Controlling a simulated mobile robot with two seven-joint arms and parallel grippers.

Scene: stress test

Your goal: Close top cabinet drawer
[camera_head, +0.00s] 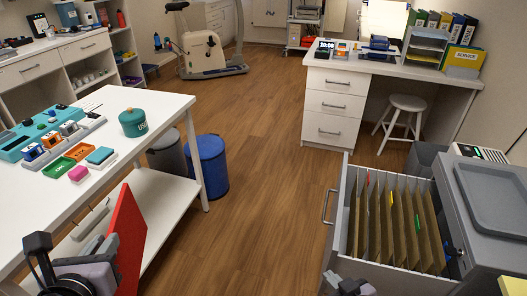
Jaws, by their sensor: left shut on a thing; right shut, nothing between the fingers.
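The grey cabinet (487,245) stands at the lower right. Its top drawer (340,200) is pulled far out to the left, with a bar handle (327,207) on its front. Several upright brown folders (397,230) with coloured tabs stand inside the drawer. My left gripper (104,250), at the lower left, is shut on a red flat panel (126,240), which looks like a folder and is held upright beside the white table. My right gripper (347,286) is shut and empty at the bottom edge, near the drawer's near side; its exact gap to the drawer cannot be told.
A white table (150,103) with small items fills the left. A blue bin (207,168) and a grey bin (167,155) stand by it. A white desk (335,105) and a stool (404,105) are behind the drawer. The wooden floor between is clear.

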